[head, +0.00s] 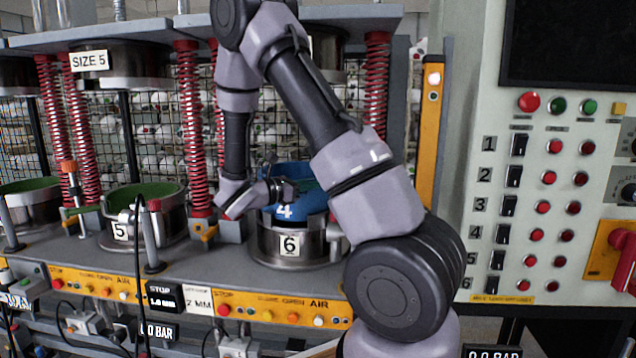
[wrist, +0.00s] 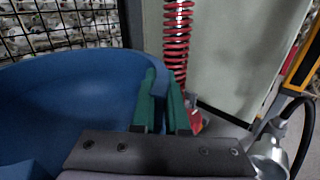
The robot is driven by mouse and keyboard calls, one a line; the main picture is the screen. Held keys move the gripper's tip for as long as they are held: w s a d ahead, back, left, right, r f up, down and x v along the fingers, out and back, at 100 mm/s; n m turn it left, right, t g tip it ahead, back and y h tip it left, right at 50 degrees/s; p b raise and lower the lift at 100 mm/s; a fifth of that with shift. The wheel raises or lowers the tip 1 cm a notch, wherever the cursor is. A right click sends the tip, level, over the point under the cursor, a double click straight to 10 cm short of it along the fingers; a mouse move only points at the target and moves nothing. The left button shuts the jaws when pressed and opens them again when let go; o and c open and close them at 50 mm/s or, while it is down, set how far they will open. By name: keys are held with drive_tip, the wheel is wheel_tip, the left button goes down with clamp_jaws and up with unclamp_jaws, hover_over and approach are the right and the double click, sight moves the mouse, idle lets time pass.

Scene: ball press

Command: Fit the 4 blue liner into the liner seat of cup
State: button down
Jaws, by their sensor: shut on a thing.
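The blue liner (head: 308,206) with a white 4 is at the cup (head: 287,248) labelled 6, with its lower edge at the cup's mouth. Its upper part stands above the cup rim, and I cannot tell whether it is seated or just held over the cup. My gripper (head: 279,190) is shut on the liner's wall. In the wrist view the green fingers of my gripper (wrist: 166,98) close at the right edge of the large blue liner (wrist: 75,105). The liner seat is hidden.
A cup (head: 146,224) labelled 5 with a green liner stands to the left. Red springs (head: 195,130) stand beside the cups. A control panel (head: 560,200) is at the right. A wire mesh and pale balls are behind.

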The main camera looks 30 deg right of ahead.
sight(317, 207)
drive_tip(key=shift+f, duration=1.7)
drive_tip(key=shift+f, duration=1.7)
drive_tip(key=shift+f, duration=0.15)
drive_tip(key=c, duration=0.8)
unclamp_jaws()
drive_tip(key=shift+c, duration=0.2)
